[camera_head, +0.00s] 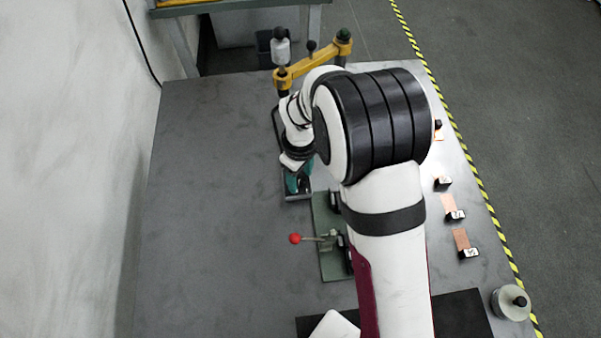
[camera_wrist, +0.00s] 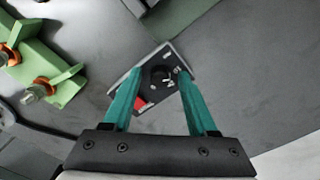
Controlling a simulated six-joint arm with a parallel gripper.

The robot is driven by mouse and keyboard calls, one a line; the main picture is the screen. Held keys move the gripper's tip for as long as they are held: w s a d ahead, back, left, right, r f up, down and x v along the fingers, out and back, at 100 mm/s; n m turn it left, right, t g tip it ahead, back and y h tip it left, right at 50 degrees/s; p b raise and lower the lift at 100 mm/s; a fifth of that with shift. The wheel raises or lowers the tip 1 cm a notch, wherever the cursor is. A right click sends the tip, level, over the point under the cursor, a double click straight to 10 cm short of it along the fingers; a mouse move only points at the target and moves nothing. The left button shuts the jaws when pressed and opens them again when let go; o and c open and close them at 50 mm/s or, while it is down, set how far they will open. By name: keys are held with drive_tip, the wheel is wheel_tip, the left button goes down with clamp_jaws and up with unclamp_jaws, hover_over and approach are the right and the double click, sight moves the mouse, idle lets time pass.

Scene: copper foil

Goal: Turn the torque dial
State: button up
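In the wrist view, a small black dial (camera_wrist: 160,76) sits on a light-edged plate (camera_wrist: 172,50) with a red patch (camera_wrist: 139,103) near the left finger. I take it to be the torque dial. My gripper (camera_wrist: 159,73) has two teal fingers, spread apart, one on each side of the dial. The fingers look open, with nothing gripped between them; I cannot tell how high the tips are above the plate. In the head view, my gripper (camera_head: 297,182) shows as a teal patch over a dark plate (camera_head: 298,196), and the dial is hidden.
A green fixture (camera_head: 328,262) with a red-knobbed lever (camera_head: 295,239) stands just in front. A yellow arm (camera_head: 314,63) stands behind. Copper pieces (camera_head: 461,239) with black blocks lie on the right, near a round weight (camera_head: 511,302). The table's left side is clear.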

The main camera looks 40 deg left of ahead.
clamp_jaws()
idle(0.3)
drive_tip(key=m, duration=0.5)
drive_tip(key=shift+m, duration=0.4)
drive_tip(key=m, duration=0.6)
idle(0.5)
drive_tip(key=shift+o, duration=0.3)
unclamp_jaws()
